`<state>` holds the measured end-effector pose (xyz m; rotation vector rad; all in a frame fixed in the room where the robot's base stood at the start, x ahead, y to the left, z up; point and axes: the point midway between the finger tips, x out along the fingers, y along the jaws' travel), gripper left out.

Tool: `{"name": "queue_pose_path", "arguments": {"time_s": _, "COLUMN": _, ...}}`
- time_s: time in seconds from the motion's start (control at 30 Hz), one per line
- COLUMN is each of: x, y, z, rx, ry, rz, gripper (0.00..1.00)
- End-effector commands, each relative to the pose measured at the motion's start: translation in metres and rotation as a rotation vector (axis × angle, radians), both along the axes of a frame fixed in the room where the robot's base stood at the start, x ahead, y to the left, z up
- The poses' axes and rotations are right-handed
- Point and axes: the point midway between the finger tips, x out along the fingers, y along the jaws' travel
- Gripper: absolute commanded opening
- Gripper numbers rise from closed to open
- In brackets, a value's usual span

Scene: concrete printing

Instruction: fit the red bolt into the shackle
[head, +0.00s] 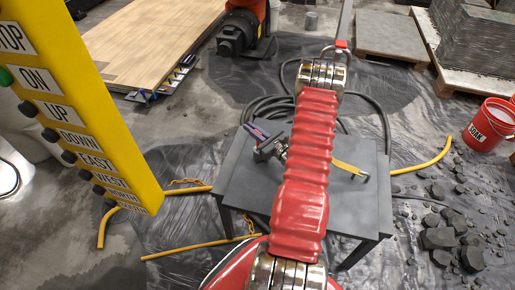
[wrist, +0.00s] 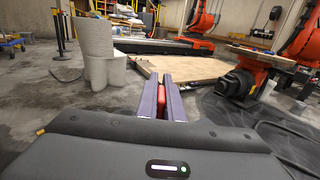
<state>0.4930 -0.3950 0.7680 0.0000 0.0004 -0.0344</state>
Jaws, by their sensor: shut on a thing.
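My gripper (wrist: 164,84) shows in the wrist view with its two purple fingers shut on the red bolt (wrist: 160,104). Only a small red part of the bolt shows between the fingers. In the head view my gripper (head: 255,130) is over the dark grey table, its fingers pointing up and left. I cannot make out the bolt there. What looks like the silver shackle (head: 326,50) hangs at the top from a grey strap, with a red piece at its upper end. Its lower part is hidden behind my arm. My gripper is apart from it, lower and to the left.
The dark grey table (head: 236,178) carries a yellow strip (head: 349,167). A yellow control pendant (head: 85,115) hangs close at left. Black hose loops lie behind the table. A red bucket (head: 491,126) and grey rubble are at right. White cylinders (wrist: 97,50) stand left in the wrist view.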

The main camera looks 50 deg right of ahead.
Motion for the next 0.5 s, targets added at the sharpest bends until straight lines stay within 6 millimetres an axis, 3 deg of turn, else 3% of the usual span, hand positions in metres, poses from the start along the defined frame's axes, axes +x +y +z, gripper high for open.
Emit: {"name": "queue_pose_path", "arguments": {"time_s": 0.5, "x": 0.0005, "y": 0.0004, "z": -0.0058, "rx": 0.0, "ry": 0.0, "rz": 0.001, "gripper": 0.0}}
